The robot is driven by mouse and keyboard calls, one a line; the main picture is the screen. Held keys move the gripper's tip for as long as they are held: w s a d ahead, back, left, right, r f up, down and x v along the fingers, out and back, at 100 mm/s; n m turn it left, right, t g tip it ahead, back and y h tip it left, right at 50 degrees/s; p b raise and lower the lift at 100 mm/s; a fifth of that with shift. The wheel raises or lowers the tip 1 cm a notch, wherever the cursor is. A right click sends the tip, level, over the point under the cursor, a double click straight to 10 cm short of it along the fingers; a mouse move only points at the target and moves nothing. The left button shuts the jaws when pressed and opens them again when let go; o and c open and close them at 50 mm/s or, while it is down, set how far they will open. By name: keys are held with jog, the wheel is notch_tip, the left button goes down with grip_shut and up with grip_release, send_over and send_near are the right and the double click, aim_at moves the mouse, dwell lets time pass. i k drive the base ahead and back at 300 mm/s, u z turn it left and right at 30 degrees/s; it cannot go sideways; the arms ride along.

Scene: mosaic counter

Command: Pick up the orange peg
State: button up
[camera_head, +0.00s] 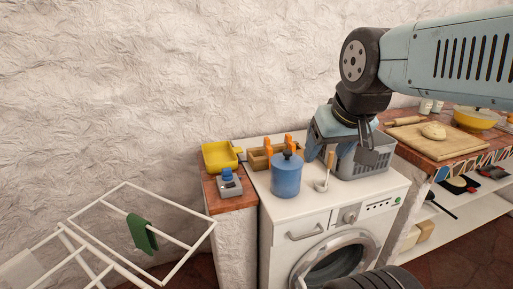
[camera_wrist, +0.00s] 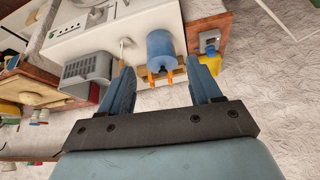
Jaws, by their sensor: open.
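In the wrist view, two orange pegs (camera_wrist: 168,77) show beside the blue canister (camera_wrist: 161,46), between my fingers in the picture. My gripper (camera_wrist: 160,68) is open, with nothing between its fingers. In the head view, my gripper (camera_head: 342,150) hangs to the right of the pegs, in front of part of the grey basket. Which peg is meant, I cannot tell.
The grey basket (camera_head: 377,168) and a ladle with a wooden handle (camera_head: 322,184) stand right of the canister. A yellow tray (camera_head: 219,156) and a small grey-blue item (camera_head: 228,184) sit left. A drying rack (camera_head: 118,232) stands in front left. A rough wall is behind.

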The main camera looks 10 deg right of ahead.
aim_at(268, 152)
jog(key=k, duration=1.1)
jog(key=z, duration=0.35)
jog(key=i, duration=1.75)
jog(key=u, duration=0.6)
